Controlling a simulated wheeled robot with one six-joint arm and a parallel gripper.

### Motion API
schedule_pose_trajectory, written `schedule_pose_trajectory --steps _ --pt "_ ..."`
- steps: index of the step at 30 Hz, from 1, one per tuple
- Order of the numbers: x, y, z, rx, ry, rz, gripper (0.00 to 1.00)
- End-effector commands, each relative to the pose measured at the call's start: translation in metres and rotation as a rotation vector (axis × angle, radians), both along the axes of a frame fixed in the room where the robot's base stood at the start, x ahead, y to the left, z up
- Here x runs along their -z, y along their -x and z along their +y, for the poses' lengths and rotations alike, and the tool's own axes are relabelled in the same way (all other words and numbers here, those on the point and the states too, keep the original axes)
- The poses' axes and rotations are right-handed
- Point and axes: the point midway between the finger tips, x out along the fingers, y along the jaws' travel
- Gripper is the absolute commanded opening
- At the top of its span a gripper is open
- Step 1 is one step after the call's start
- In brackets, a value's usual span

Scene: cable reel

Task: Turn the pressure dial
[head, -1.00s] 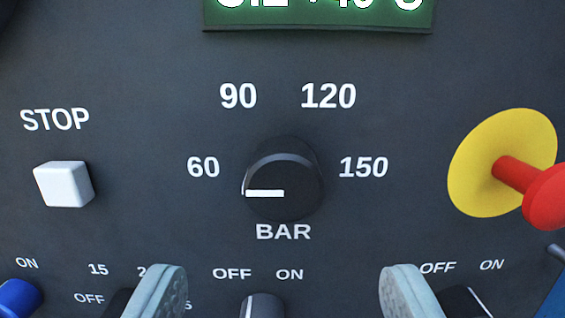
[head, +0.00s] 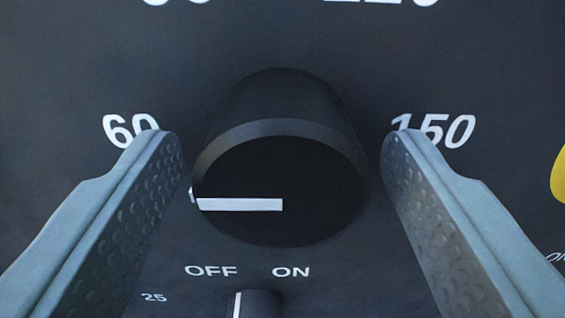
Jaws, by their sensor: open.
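The pressure dial (head: 300,190) is a round black knob in the middle of the head view. Its white pointer line lies nearly level and points left, to the 60 side. The labels 60 (head: 128,129) and 150 (head: 434,131) stand left and right of it, each partly covered by a fingertip. My gripper (head: 275,150) is open, with one grey finger on each side of the dial. A narrow gap shows between each finger and the dial, and I see no contact. The BAR label is hidden behind the dial.
A smaller knob (head: 257,303) with OFF and ON labels sits just below the dial, between my fingers. A yellow disc (head: 560,175) shows at the right edge. The dark panel around the dial is flat.

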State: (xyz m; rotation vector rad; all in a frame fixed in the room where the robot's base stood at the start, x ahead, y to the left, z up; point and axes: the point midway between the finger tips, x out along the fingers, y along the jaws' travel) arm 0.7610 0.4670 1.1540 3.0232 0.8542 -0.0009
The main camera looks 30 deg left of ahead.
Motion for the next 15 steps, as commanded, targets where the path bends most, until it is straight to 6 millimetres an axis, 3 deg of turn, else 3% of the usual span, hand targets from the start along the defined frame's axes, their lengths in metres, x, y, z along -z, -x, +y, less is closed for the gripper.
schedule_pose_trajectory --steps 2,8,15 --pt "0.0001 0.0001 -0.0001 0.0 0.0 0.0 0.6" --pt "0.0002 0.0002 0.0 0.0 0.0 0.0 0.21" --pt "0.0002 0.0002 0.0 0.0 -0.01 0.006 0.2"
